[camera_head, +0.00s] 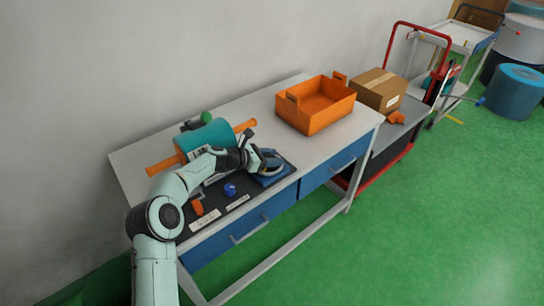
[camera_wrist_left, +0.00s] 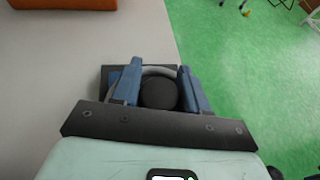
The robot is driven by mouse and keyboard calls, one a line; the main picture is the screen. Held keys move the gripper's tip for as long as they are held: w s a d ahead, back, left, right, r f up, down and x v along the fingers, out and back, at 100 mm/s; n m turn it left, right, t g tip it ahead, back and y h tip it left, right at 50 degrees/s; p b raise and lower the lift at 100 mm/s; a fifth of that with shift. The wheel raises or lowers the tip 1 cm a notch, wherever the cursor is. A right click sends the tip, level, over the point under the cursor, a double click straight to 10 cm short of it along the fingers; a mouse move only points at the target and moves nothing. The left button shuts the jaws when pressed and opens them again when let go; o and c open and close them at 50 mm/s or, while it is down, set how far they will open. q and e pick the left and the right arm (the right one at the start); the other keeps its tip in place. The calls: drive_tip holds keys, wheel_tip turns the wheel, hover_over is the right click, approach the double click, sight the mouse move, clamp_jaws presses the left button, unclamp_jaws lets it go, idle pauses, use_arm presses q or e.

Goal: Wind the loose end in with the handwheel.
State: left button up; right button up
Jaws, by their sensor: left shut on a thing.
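The handwheel (camera_head: 271,165) is a grey-blue wheel on a blue base on the dark panel along the table's front. My left gripper (camera_head: 258,160) is at the wheel, shut on it. In the left wrist view my left gripper (camera_wrist_left: 156,85) has a blue finger on each side of a round black part (camera_wrist_left: 158,94), with a grey arc of the wheel (camera_wrist_left: 158,70) beyond. A teal roll (camera_head: 205,138) lies on an orange shaft (camera_head: 162,166) behind my forearm. The loose end cannot be made out; my arm covers part of the roll's front. My right gripper is not in view.
A blue knob (camera_head: 230,190), an orange lever (camera_head: 197,208) and white labels sit on the dark panel (camera_head: 250,190). An orange crate (camera_head: 316,119) stands on the table's right part. A cardboard box (camera_head: 379,91) rests beyond it, by a red-framed cart. Green floor lies open in front.

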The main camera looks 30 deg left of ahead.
use_arm(q)
drive_tip(key=o, duration=1)
drive_tip(key=shift+c, duration=0.2)
wheel_tip(320, 180, up, 20)
drive_tip(key=p, duration=0.4)
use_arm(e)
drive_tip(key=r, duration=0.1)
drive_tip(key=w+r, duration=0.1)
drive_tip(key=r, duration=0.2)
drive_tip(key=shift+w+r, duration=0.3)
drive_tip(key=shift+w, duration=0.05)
use_arm(q)
drive_tip(key=shift+f, duration=0.1)
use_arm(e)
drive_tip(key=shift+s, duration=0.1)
